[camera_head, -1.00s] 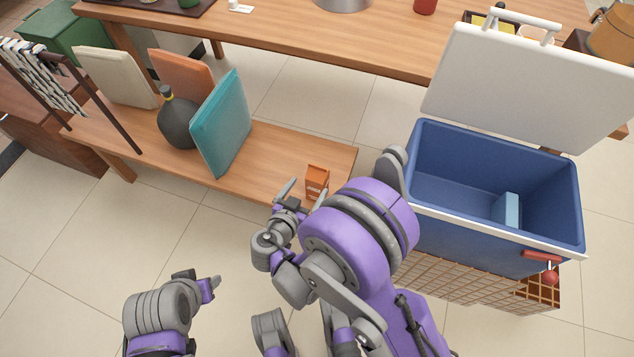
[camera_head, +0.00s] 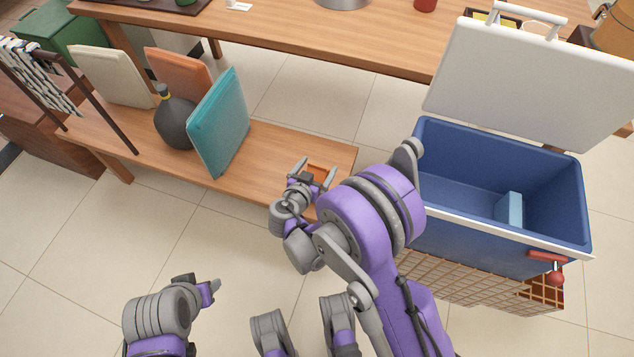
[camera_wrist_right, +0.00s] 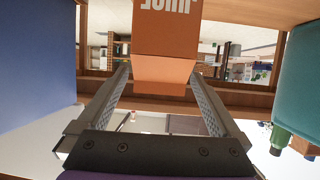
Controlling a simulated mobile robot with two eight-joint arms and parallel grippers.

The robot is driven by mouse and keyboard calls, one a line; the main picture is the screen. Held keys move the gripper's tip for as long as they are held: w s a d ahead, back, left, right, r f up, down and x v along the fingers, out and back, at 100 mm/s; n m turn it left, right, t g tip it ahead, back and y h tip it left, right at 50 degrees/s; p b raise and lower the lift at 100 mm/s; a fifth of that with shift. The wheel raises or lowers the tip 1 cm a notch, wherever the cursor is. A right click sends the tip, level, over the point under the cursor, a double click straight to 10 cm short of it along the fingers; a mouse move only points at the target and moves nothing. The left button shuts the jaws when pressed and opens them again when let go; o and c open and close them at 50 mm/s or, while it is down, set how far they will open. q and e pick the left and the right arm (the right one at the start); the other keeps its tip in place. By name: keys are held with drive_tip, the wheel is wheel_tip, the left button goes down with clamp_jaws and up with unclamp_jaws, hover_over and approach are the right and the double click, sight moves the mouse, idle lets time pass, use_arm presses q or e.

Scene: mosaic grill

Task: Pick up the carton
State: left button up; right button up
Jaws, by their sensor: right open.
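The carton (camera_head: 316,172) is a small orange box near the right end of the low wooden bench (camera_head: 270,150). My right gripper (camera_head: 316,166) is open at it, and its fingers hide much of it in the head view. In the right wrist view the orange carton (camera_wrist_right: 166,45), with white lettering, stands ahead in the gap between the two open fingers (camera_wrist_right: 160,75). I cannot tell whether they touch it. My left gripper (camera_head: 212,289) is low at the left, away from the bench, and its opening is unclear.
A teal board (camera_head: 219,122) and a dark bottle (camera_head: 175,122) stand left on the bench. A blue cooler (camera_head: 465,165) with a raised white lid (camera_head: 530,85) is to the right, holding a light blue block (camera_head: 509,210). A long table (camera_head: 270,30) runs behind.

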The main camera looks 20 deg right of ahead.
clamp_jaws()
idle(0.3)
